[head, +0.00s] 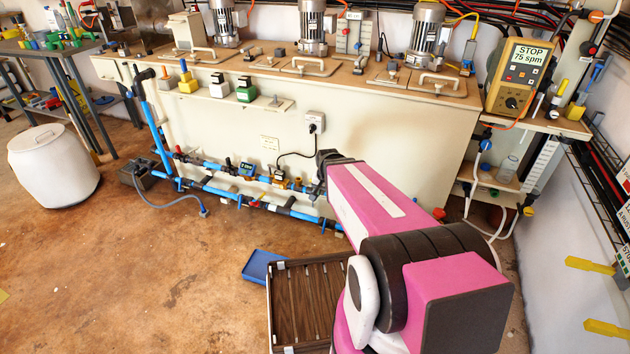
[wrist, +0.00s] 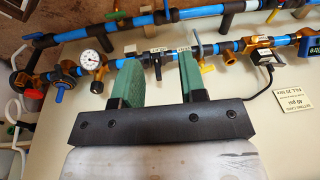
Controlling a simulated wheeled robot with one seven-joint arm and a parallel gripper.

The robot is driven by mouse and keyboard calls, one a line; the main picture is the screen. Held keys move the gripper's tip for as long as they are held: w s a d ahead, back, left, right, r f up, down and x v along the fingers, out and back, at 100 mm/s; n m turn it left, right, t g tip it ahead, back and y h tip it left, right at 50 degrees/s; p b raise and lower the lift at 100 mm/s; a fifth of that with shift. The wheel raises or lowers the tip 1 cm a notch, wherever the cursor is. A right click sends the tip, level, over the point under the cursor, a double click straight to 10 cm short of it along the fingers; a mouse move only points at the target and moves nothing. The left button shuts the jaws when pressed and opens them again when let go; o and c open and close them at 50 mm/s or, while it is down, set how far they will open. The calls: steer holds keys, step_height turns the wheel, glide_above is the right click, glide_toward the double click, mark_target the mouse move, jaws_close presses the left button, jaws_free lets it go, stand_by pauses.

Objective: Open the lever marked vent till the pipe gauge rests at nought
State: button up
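My gripper (wrist: 158,72) is open in the wrist view, its two green fingers apart and pointing at a blue pipe. A small dark lever (wrist: 157,66) on this pipe shows in the gap between the fingertips. Small white labels sit near the fingertips, but I cannot read which says vent. A round white pipe gauge (wrist: 89,59) is left of the fingers; its needle reading is too small to tell. In the head view my arm hides the gauge and most of the gripper.
A second blue pipe (wrist: 200,12) runs alongside. A valve with a blue handle (wrist: 63,84) is at the left, and a dark cable (wrist: 268,80) at the right.

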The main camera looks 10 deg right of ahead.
steer(key=w+a+f+m+g+h, duration=0.1)
steer(key=w+a+f+m+h, duration=0.1)
steer(key=w+m, duration=0.8)
steer(key=w+a+f+m+g+h, duration=0.2)
steer(key=w+f+m+h, duration=0.15)
steer(key=w, duration=1.25)
steer(key=shift+m+y, duration=0.35)
steer(key=shift+y, duration=0.2)
steer(key=x, duration=1)
steer(key=shift+w+d, duration=0.25)
steer(key=shift+d, duration=0.05)
jaws_close()
